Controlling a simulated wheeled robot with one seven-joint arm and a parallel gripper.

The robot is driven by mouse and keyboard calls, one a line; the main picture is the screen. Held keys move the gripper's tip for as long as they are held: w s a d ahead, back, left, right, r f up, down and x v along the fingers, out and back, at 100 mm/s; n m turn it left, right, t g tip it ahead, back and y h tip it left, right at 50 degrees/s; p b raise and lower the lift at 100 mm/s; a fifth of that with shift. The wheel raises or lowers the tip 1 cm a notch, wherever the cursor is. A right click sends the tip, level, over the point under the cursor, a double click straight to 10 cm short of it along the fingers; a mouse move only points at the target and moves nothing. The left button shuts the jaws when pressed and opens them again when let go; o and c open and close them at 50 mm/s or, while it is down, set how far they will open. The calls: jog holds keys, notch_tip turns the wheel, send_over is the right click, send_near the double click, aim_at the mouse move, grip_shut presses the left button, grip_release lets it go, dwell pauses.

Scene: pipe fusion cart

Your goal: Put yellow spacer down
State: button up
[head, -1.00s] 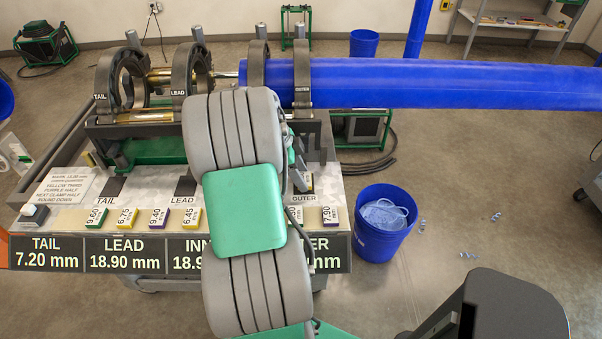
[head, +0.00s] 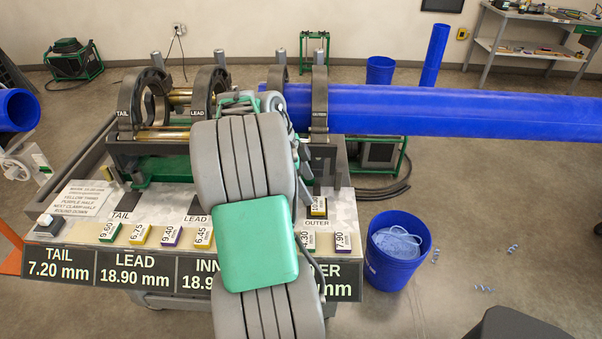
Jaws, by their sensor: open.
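A yellow spacer (head: 318,206) with a white label stands on the bench top by the OUTER mark, at the dark pad there. My gripper (head: 306,176) shows only in part, just above and left of this spacer, past the right edge of my arm. It is open and appears apart from the spacer; my arm hides most of it. Two other yellow-sided spacers, 6.75 (head: 139,234) and 6.45 (head: 203,237), stand in the front row.
Green 9.60 (head: 109,232) and purple 9.40 (head: 171,236) and 7.90 (head: 342,243) spacers share the front row. Clamp rings (head: 145,103) and a long blue pipe (head: 450,110) lie behind. A blue bucket (head: 385,265) stands right of the cart.

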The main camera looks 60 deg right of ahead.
jog(key=p+v, duration=0.1)
jog(key=v, duration=0.5)
jog(key=w+a+r+n+t+h, duration=0.2)
jog(key=w+a+n+t, duration=0.1)
jog(key=w+a+n, duration=0.9)
jog(key=s+a+f+n+t+y, duration=0.1)
jog(key=a+n+t+y, duration=0.1)
jog(key=a+n, duration=0.7)
jog(key=s+a+f+n+t+y, duration=0.2)
jog(key=a+n, duration=0.8)
jog(key=a, duration=1)
jog(key=shift+s+f+t, duration=0.2)
jog(key=shift+f+t, duration=0.05)
jog(key=shift+t, duration=0.05)
